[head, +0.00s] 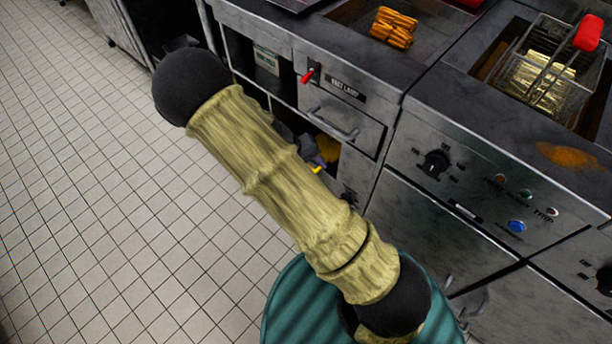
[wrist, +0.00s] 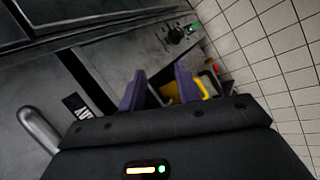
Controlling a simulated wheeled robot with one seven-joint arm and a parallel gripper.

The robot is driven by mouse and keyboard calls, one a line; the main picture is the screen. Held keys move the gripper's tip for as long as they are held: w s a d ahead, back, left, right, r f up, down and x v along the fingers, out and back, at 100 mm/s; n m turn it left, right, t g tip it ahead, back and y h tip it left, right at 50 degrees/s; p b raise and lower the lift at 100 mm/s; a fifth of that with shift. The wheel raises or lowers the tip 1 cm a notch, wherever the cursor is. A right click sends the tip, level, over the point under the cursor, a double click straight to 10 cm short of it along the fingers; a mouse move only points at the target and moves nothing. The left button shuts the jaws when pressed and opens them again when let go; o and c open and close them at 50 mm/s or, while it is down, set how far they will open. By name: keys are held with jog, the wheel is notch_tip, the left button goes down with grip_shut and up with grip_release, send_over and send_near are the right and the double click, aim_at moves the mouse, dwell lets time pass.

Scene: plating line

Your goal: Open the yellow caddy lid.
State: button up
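The yellow caddy (head: 328,149) shows only in part in the head view, in an open bay low in the counter front, mostly hidden behind my arm. In the wrist view a dull yellow surface (wrist: 171,90) shows between and beyond my fingers, with a brighter yellow bar (wrist: 203,89) just right of the right finger. I cannot tell whether the lid is up or down. My gripper (wrist: 159,84) has its two purple fingers apart, with nothing clearly held between them. I cannot tell whether a finger touches the caddy.
The counter front has a red-handled heat lamp switch (head: 308,76) and a drawer with a bar handle (head: 334,124) above the bay. A fryer basket (head: 543,72) and fried food (head: 394,27) are on top. The tiled floor (head: 90,190) at left is clear.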

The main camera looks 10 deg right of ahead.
jog(key=w+a+f+n+t+h+b, duration=0.1)
jog(key=w+f+h+b, duration=0.1)
jog(key=f+b, duration=0.45)
jog(key=w+a+f+n+t+h+b, duration=0.1)
jog(key=w+f+t+h+b, duration=0.2)
jog(key=f, duration=0.6)
jog(key=w+a+f+n+t+b, duration=0.3)
jog(key=w+a+f+t+b, duration=0.2)
jog(key=a+f+b, duration=0.4)
jog(key=shift+a+f+n+t+h+b, duration=0.25)
jog(key=shift+f+n+h+b, duration=0.2)
jog(key=shift+b, duration=0.8)
jog(key=shift+d+f, duration=0.1)
jog(key=shift+d, duration=0.05)
jog(key=b+x, duration=0.7)
jog(key=x, duration=0.9)
jog(key=shift+w+d+f+b, duration=0.15)
jog(key=shift+d+f+b, duration=0.1)
jog(key=shift+b, duration=0.1)
jog(key=shift+w+d, duration=0.25)
jog(key=shift+r, duration=0.1)
